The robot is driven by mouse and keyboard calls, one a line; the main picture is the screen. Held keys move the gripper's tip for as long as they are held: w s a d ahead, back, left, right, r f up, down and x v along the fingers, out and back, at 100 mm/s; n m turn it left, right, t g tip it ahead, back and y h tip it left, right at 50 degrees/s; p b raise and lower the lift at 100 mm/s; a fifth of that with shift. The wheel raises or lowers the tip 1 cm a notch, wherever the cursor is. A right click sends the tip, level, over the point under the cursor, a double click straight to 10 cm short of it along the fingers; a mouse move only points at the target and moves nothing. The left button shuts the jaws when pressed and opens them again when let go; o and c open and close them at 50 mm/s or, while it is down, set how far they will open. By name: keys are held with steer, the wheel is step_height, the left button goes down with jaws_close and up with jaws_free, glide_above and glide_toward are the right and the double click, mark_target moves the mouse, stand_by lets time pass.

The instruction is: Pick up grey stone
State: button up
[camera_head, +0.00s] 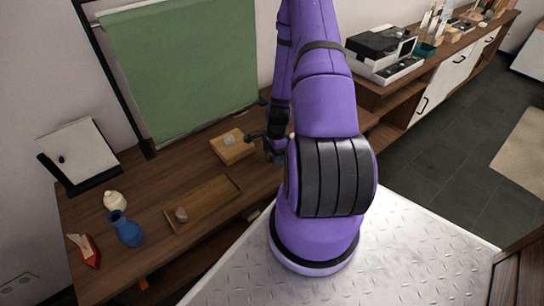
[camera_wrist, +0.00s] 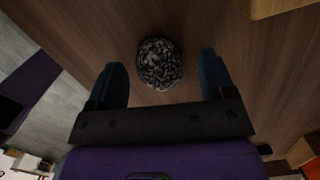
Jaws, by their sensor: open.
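The grey stone (camera_wrist: 160,63) is round, rough and speckled dark grey. In the wrist view it appears over the brown wooden tabletop (camera_wrist: 210,25), between the two fingertips of my gripper (camera_wrist: 162,60). The fingers are open, with a visible gap on each side of the stone. I cannot tell how far the fingertips are above the table. In the head view my purple arm hides most of the gripper, and I cannot make out the grey stone there.
A wooden block (camera_head: 234,152) bearing a pale stone (camera_head: 229,141) stands left of my gripper. A wooden tray (camera_head: 205,203) holds a brownish stone (camera_head: 181,215). A blue vase (camera_head: 126,230), a white vase (camera_head: 115,201) and a red object (camera_head: 86,251) stand at the left.

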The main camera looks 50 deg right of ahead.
steer(key=shift+f, duration=0.3)
steer(key=c, duration=1)
steer(key=shift+r, duration=0.1)
